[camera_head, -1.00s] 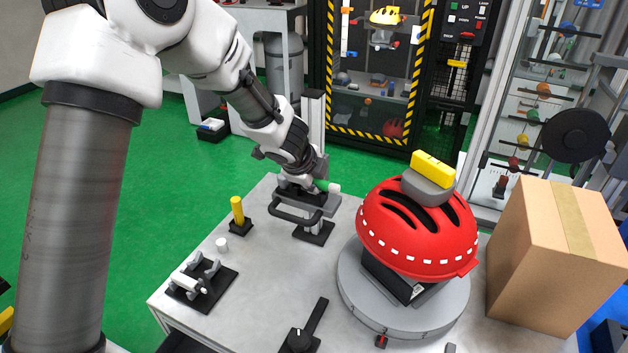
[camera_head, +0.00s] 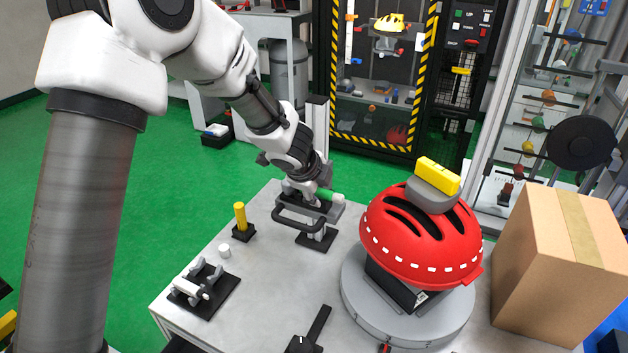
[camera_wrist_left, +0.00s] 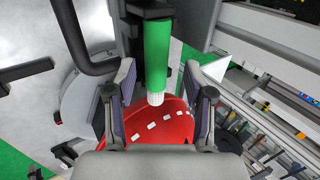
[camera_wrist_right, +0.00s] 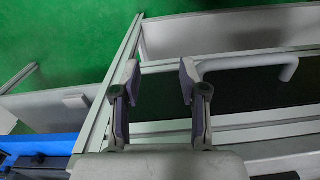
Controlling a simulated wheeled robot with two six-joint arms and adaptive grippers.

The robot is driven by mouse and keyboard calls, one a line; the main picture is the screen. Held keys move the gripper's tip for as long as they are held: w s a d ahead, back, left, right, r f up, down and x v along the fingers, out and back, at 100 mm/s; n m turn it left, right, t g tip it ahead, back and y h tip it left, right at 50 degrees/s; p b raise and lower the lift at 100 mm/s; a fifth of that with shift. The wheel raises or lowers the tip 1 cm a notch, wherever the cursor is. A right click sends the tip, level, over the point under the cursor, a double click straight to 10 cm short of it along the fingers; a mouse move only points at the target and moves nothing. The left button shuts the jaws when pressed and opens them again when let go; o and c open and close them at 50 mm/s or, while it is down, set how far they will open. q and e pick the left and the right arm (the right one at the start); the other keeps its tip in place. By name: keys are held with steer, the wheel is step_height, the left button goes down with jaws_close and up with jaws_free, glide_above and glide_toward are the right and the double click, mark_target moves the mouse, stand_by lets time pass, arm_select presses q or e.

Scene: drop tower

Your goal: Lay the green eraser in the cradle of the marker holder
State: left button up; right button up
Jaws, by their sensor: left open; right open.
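The green eraser (camera_head: 328,195) is a green cylinder with a white end, lying on a grey block at the far edge of the table. My left gripper (camera_head: 317,185) is right at it, open. In the left wrist view the eraser (camera_wrist_left: 157,55) lies between the spread fingers (camera_wrist_left: 158,72), with gaps on both sides. What looks like the marker holder (camera_head: 218,300) is a black plate with pale cradle supports and a white cylinder at the table's near left. My right gripper (camera_wrist_right: 160,78) is open and empty, away from the table top.
A dark handle (camera_head: 297,220) stands in front of the grey block. A yellow peg (camera_head: 240,214) and a small white cylinder (camera_head: 224,250) are left of it. A red helmet (camera_head: 420,240) on a round stand and a cardboard box (camera_head: 530,260) fill the right side.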

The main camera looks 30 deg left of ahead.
arm_select(q)
steer(key=v, duration=1.1)
steer(key=shift+r, duration=0.3)
steer(key=shift+s, duration=0.1)
steer(key=shift+s, duration=0.1)
